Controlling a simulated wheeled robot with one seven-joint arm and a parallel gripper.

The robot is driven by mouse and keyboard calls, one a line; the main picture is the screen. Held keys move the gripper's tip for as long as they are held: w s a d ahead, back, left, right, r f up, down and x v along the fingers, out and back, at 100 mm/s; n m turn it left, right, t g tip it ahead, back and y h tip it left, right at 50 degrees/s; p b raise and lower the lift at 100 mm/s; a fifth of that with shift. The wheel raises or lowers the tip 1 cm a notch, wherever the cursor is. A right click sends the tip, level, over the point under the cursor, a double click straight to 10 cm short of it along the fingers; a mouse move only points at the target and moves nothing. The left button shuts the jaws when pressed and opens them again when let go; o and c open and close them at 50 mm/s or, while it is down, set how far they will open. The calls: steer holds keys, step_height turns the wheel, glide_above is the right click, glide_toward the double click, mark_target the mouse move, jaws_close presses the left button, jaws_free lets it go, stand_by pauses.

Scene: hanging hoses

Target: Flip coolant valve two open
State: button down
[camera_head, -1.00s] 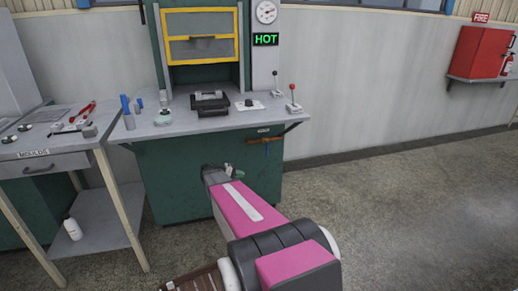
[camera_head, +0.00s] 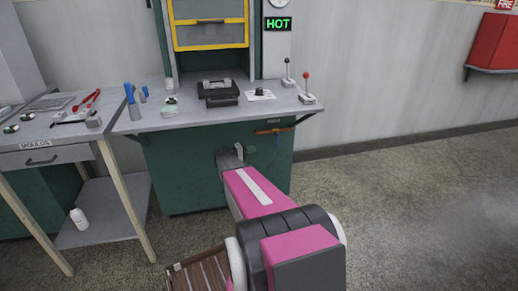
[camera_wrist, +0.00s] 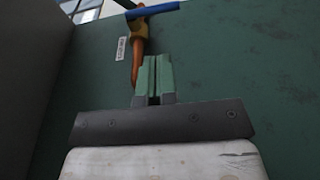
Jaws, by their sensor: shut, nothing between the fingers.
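A valve with a blue lever (camera_wrist: 153,10) and a yellow body (camera_wrist: 139,26) sits at the top of the wrist view, on a green panel. An orange hose (camera_wrist: 136,58) hangs from it, passing behind or beside my fingertips. A small white label (camera_wrist: 121,50) is left of the hose; its text is unreadable, so I cannot tell the valve's number. In the head view an orange fitting (camera_head: 272,131) shows under the bench's front edge. My gripper (camera_wrist: 153,76) is shut and empty, below the valve. In the head view my gripper (camera_head: 238,150) is left of and below that fitting, partly hidden by my arm.
The green press bench (camera_head: 185,175) stands ahead, its top overhanging the panel. Two levers (camera_head: 306,85) stand at its right end. A moulds table (camera_head: 30,160) with tools is at left. The floor at right is clear.

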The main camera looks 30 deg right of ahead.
mark_target(277, 146)
steer(key=d, duration=1.2)
steer(key=shift+s+d, duration=0.3)
steer(key=shift+d, duration=0.05)
steer(key=d+h, duration=0.1)
steer(key=h, duration=0.1)
steer(key=d+n+h, duration=0.1)
steer(key=h, duration=0.1)
steer(key=d+f+h, duration=0.1)
steer(key=shift+s+n+h, duration=0.3)
steer(key=shift+h, duration=0.1)
steer(key=s+d+r+t+h, duration=0.1)
steer(key=d+r, duration=0.2)
steer(key=d, duration=0.2)
steer(key=shift+s+d+r+n+h, duration=0.15)
steer(key=shift+s+n+h, duration=0.05)
steer(key=shift+n+h, duration=0.1)
stand_by(0.4)
stand_by(0.3)
stand_by(0.4)
